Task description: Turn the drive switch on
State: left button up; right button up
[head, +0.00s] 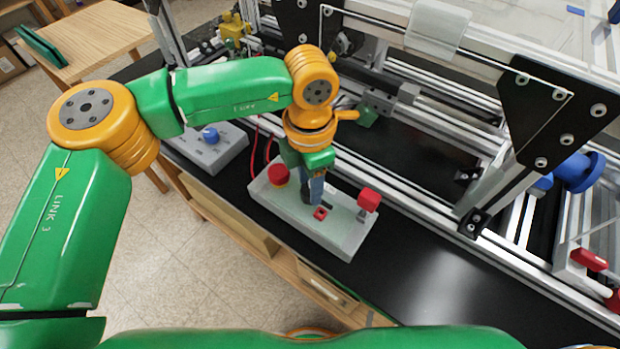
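A pale grey control box (335,233) lies on the black bench top near its front edge. On it are a round red button (278,174) at the left, a small red square part (320,213) in the middle and a red block on a grey stem (369,199) at the right. I cannot read which one is the drive switch. My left gripper (313,198) points down over the middle of the box, its tips close to the small red part. Contact and finger gap are unclear. My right gripper is not in view.
A second grey box with a blue knob (210,134) stands to the left. The aluminium extrusion frame with a black corner plate (557,110) rises behind and right. A wooden table (95,40) is at the far left. The black bench (440,275) is clear at right.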

pick_arm(q)
jog(key=shift+s+r, duration=0.1)
grip_shut()
jog(key=shift+m+b, duration=0.65)
jog(key=shift+m, duration=0.15)
jog(key=shift+m+b, duration=0.4)
jog(key=shift+m, duration=0.3)
jog(key=o, duration=0.5)
grip_release()
